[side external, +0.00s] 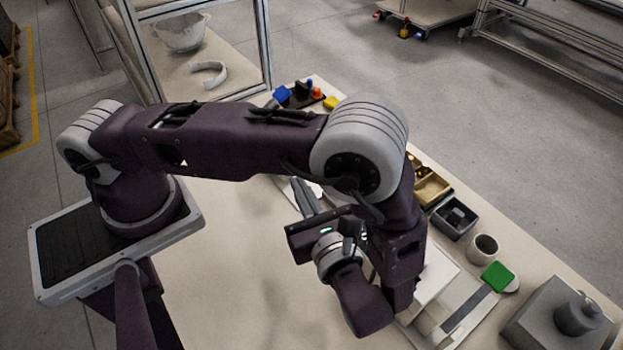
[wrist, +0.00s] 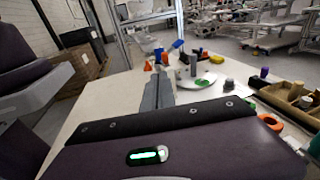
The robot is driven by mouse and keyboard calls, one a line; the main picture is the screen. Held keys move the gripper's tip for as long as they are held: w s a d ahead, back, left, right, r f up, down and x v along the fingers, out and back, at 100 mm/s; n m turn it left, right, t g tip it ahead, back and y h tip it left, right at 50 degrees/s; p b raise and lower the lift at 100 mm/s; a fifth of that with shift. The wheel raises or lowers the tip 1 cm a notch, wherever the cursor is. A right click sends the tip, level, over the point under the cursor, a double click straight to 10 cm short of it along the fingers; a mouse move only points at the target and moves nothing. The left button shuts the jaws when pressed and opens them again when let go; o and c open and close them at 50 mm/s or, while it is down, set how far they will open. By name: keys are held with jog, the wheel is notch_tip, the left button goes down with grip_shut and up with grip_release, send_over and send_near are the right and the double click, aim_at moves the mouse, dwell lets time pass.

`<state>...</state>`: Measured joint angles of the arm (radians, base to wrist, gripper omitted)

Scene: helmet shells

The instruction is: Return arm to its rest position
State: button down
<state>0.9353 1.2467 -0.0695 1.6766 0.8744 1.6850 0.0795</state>
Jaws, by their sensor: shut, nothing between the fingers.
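My gripper (side external: 297,184) is held above the pale work table (side external: 225,300), near its middle. Its dark grey fingers point toward the far end of the table, up and slightly left in the side view. In the wrist view the fingers (wrist: 161,78) lie together with nothing between them. My arm is bent over the table, with the elbow high and the wrist folded back toward the base. A white helmet shell (side external: 182,32) sits behind the framed partition at upper left, with a curved white piece (side external: 207,76) near it. Both are apart from my gripper.
Blue, orange and yellow small items (side external: 305,93) stand at the far end. Along the right edge are a brass tray (side external: 432,190), dark bin (side external: 455,217), grey cup (side external: 483,248), green block (side external: 497,277) and grey box (side external: 545,325). The table's near-left area is clear.

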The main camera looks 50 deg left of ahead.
jog(key=s+a+r+n+h, duration=0.1)
jog(key=s+r+n+h, duration=0.2)
jog(key=r+n+h, duration=0.2)
jog(key=s+a+r+n+t+h, duration=0.1)
jog(key=s+a+r+n+h, duration=0.1)
jog(key=r+n+h, duration=0.4)
jog(key=s+a+r+n+h, duration=0.2)
jog(key=s+r+n+h, duration=0.2)
jog(key=r+n, duration=0.5)
jog(key=shift+s+r+h, duration=0.15)
jog(key=shift+r+h, duration=0.5)
jog(key=shift+h, duration=0.15)
